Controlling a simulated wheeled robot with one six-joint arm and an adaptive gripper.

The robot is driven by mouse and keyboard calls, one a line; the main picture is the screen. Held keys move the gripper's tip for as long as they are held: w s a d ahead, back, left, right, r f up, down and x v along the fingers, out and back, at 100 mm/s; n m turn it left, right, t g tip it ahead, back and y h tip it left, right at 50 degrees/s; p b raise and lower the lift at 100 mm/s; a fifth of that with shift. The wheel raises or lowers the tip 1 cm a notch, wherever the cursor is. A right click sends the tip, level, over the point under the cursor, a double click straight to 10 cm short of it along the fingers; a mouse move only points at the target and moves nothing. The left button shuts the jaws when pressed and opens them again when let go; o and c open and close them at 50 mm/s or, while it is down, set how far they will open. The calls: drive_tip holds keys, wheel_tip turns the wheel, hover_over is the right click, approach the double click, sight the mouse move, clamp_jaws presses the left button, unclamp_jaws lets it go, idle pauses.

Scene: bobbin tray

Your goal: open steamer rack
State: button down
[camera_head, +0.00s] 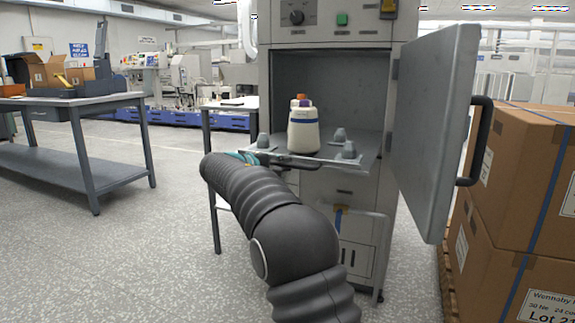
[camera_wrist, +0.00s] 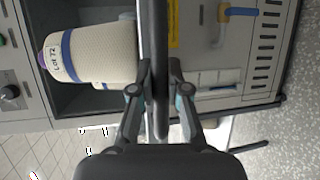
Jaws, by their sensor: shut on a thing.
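The steamer cabinet (camera_head: 330,70) stands open in the head view. Its rack (camera_head: 325,161) sticks out of the front of the chamber, roughly level, with grey pegs on it. A cream yarn bobbin (camera_head: 304,138) with a blue band stands upright on the rack, and an orange tip shows behind it. In the wrist view the banded bobbin (camera_wrist: 105,52) reads "Lot 72". My gripper (camera_wrist: 160,92) is shut on the dark bar (camera_wrist: 160,40) at the rack's front. In the head view my arm partly hides the gripper and the rack's left end.
The steamer door (camera_head: 430,130) is swung wide open on the right. Stacked cartons (camera_head: 515,180) stand close behind it. A small side table (camera_head: 228,106) is left of the cabinet, and a grey workbench (camera_head: 75,101) stands farther left. The floor between them is clear.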

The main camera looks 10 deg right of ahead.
drive_tip(key=shift+s+d, duration=0.1)
drive_tip(key=shift+d, duration=0.05)
drive_tip(key=c, duration=1.1)
unclamp_jaws()
drive_tip(key=shift+d, duration=0.15)
drive_tip(key=shift+c, duration=0.2)
drive_tip(key=shift+a, duration=0.25)
drive_tip(key=v, duration=1.2)
